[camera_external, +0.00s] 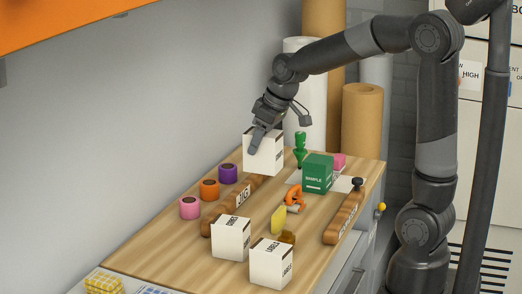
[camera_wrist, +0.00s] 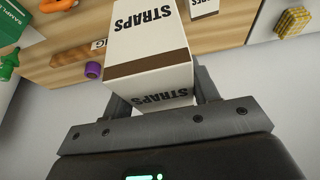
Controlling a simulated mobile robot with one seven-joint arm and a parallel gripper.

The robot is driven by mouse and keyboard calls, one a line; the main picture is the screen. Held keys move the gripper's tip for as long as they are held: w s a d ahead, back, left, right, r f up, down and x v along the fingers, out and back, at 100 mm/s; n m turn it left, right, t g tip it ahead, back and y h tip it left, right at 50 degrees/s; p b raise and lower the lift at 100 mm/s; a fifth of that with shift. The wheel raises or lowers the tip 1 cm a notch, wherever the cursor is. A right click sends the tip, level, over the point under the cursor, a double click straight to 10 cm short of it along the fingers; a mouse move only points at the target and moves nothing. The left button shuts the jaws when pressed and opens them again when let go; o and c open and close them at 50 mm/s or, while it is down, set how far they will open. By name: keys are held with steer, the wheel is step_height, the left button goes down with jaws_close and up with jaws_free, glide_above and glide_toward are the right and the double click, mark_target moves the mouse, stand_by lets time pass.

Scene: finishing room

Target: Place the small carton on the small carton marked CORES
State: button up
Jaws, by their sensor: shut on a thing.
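My gripper (camera_external: 266,138) is shut on a white small carton (camera_external: 264,156) with a brown band, near the back of the wooden bench. In the wrist view the held carton (camera_wrist: 150,45) reads STRAPS and sits between the fingers (camera_wrist: 160,95). Whether it touches anything below is unclear. Two similar white cartons stand at the bench front: a left one (camera_external: 231,238) and a right one (camera_external: 271,264). Their dark lettering is too small to read surely, so I cannot tell which is marked CORES. One white carton (camera_wrist: 204,7) shows at the wrist view's top edge.
Pink (camera_external: 190,208), orange (camera_external: 209,189) and purple (camera_external: 228,173) rolls line the bench's left side. A green SAMPLE box (camera_external: 318,173), green stamp (camera_external: 300,148), orange tool (camera_external: 293,197), yellow piece (camera_external: 278,219) and wooden bar (camera_external: 344,218) lie to the right.

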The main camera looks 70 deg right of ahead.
steer(key=shift+s+r, duration=0.2)
steer(key=shift+s, duration=0.3)
steer(key=shift+s+f, duration=0.1)
steer(key=shift+s, duration=0.05)
steer(key=shift+w+a+f, duration=1)
steer(key=shift+a+f, duration=0.6)
steer(key=shift+f, duration=0.2)
steer(key=shift+w+a+f, duration=1.05)
steer(key=shift+a+f, duration=0.55)
steer(key=shift+f, duration=0.2)
steer(key=shift+w+a+f, duration=1)
steer(key=shift+a+f, duration=0.6)
steer(key=shift+f, duration=0.2)
steer(key=shift+f, duration=0.15)
steer(key=o, duration=1.1)
